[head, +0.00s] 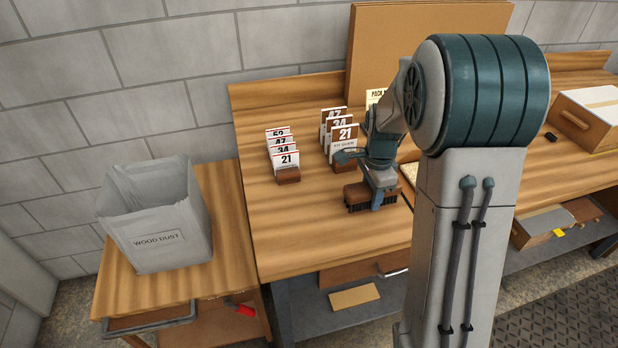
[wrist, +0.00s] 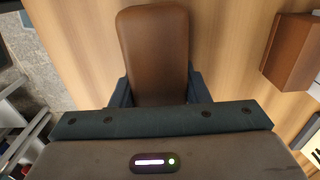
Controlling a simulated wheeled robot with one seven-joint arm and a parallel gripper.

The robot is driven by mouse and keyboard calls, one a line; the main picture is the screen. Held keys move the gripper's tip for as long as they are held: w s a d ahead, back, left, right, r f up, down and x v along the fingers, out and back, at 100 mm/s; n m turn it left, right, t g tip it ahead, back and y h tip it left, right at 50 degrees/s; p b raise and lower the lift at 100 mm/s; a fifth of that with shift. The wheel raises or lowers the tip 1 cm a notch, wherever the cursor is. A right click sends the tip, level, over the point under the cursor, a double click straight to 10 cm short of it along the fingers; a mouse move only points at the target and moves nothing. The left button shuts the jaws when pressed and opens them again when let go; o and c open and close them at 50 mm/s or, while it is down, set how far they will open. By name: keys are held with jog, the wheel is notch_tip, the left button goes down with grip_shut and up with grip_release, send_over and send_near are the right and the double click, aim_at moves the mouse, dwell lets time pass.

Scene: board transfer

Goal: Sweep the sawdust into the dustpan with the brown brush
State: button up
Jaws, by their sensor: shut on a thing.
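My gripper (head: 379,192) is shut on the brown brush (head: 357,193) at the middle of the wooden workbench (head: 300,230). The brush has a brown back and dark bristles that point down at the bench top; I cannot tell whether they touch it. In the wrist view the brush's brown back (wrist: 153,50) sits between the two blue fingers. I can make out no sawdust and no dustpan in either view; my arm hides part of the bench to the right of the brush.
Numbered cards in wooden holders (head: 288,175) (head: 345,164) stand behind the brush. A grey bag marked WOOD DUST (head: 157,238) sits on a lower side table (head: 235,240) at left. A wooden box (head: 590,122) stands at far right. The bench's front left is clear.

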jog(key=shift+w+d, duration=0.25)
jog(key=shift+d, duration=1)
notch_tip(320, 180, up, 7)
jog(key=p, duration=0.5)
jog(key=shift+r+p, duration=0.35)
jog(key=shift+r, duration=0.2)
jog(key=shift+a, duration=0.1)
